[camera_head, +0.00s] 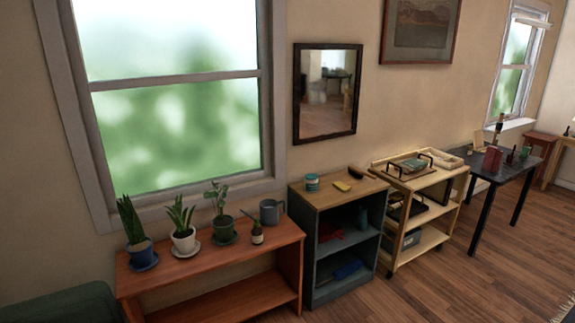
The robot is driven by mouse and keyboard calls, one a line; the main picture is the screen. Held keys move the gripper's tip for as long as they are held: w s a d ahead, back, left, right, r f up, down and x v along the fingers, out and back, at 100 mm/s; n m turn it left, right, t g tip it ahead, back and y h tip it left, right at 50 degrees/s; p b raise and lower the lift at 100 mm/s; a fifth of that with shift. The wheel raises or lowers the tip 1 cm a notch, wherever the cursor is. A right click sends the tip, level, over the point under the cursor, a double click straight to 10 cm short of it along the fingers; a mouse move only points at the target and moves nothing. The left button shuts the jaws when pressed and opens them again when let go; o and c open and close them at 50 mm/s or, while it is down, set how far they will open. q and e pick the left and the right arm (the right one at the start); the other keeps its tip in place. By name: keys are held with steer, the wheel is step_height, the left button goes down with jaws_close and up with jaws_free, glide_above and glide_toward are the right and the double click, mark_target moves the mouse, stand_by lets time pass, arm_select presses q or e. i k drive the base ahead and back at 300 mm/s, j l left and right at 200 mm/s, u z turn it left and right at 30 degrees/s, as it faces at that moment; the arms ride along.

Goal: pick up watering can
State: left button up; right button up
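A small grey-blue can (269,212) stands upright at the right end of a reddish wooden bench (220,262) under the window. It looks like the watering can; a handle shows on its right side, and a spout cannot be made out. Neither of my grippers shows in the head view.
Potted plants in a blue pot (140,253), a white pot (184,241) and a dark green pot (223,230) stand left of the can. A grey shelf unit (303,240) and a wooden cart (434,243) stand to the right. Wood floor (470,285) in front is clear.

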mark_target(270, 216)
steer(key=i, duration=1.2)
steer(key=i+l+u, duration=0.15)
steer(key=i, duration=1.05)
